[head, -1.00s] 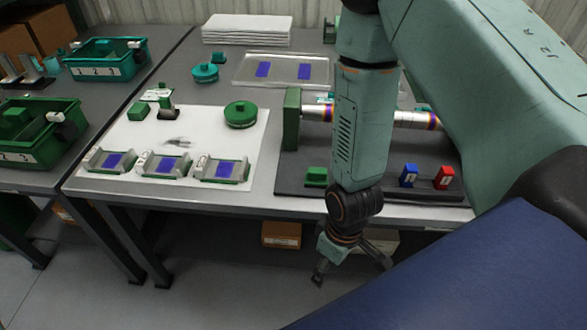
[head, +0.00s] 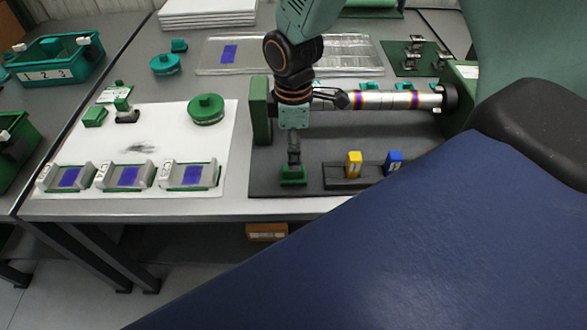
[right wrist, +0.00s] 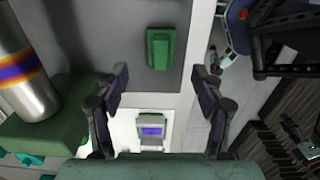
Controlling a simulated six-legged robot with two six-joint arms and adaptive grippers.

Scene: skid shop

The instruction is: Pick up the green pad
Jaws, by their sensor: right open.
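The green pad (head: 293,177) is a small green block on the front left of the dark mat (head: 262,150). It also shows in the right wrist view (right wrist: 159,48), beyond the fingertips and roughly centred between them. My right gripper (head: 318,130) is above the mat, with one finger pointing down over the pad and overlapping it in the head view. In the right wrist view my right gripper (right wrist: 160,82) has its fingers wide apart with nothing between them. From the head view I cannot tell whether a finger touches the pad. My left gripper is not in view.
A metal roller (head: 385,100) in green stands runs behind the pad. A white board (head: 158,135) with green fixtures lies left. The mat's front edge is close.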

